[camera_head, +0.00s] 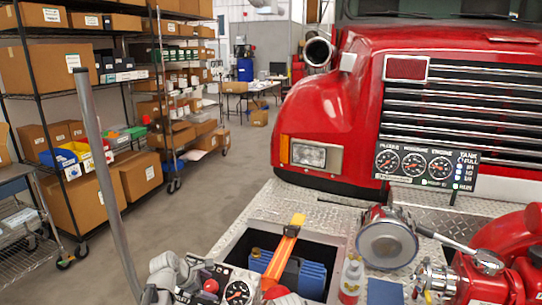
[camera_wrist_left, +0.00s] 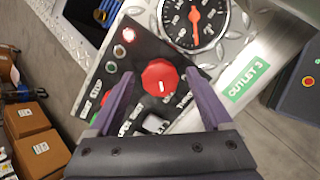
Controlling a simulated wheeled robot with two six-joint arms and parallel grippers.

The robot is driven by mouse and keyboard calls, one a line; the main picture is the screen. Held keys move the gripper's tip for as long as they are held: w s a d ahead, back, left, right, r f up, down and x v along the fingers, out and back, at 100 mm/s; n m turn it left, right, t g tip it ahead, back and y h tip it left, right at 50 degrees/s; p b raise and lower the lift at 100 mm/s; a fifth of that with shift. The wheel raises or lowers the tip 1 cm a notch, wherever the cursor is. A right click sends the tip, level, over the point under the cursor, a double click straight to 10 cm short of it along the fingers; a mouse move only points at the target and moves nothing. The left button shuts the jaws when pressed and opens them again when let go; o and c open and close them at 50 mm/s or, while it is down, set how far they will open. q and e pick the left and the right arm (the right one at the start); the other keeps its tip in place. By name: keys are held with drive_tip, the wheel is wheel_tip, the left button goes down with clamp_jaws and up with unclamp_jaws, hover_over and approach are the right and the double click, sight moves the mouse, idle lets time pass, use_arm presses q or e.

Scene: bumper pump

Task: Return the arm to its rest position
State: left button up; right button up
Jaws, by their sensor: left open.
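My left arm shows at the bottom of the head view, with the left gripper (camera_head: 194,279) beside a small control panel, partly cut off by the frame edge. In the left wrist view the left gripper (camera_wrist_left: 162,82) is open. Its two purple-grey fingers stand apart on either side of a red knob (camera_wrist_left: 160,76), which also shows in the head view (camera_head: 210,286). Nothing is clearly held, and I cannot tell whether the fingers touch the knob. My right gripper is not in view.
A capped metal fitting (camera_head: 386,240), a bottle (camera_head: 351,279) and red piping (camera_head: 510,245) stand right. A red fire truck (camera_head: 345,115) is behind; shelves (camera_head: 35,100) are left. The floor between is clear.

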use_arm(q)
drive_tip(key=m+p, duration=0.1)
drive_tip(key=m, duration=0.5)
drive_tip(key=shift+w+g, duration=0.1)
drive_tip(key=shift+g, duration=0.3)
drive_tip(key=m, duration=0.6)
drive_tip(key=shift+d+g+y+p, duration=0.1)
drive_tip(key=shift+g+y+p, duration=0.2)
drive_tip(key=shift+y, duration=0.1)
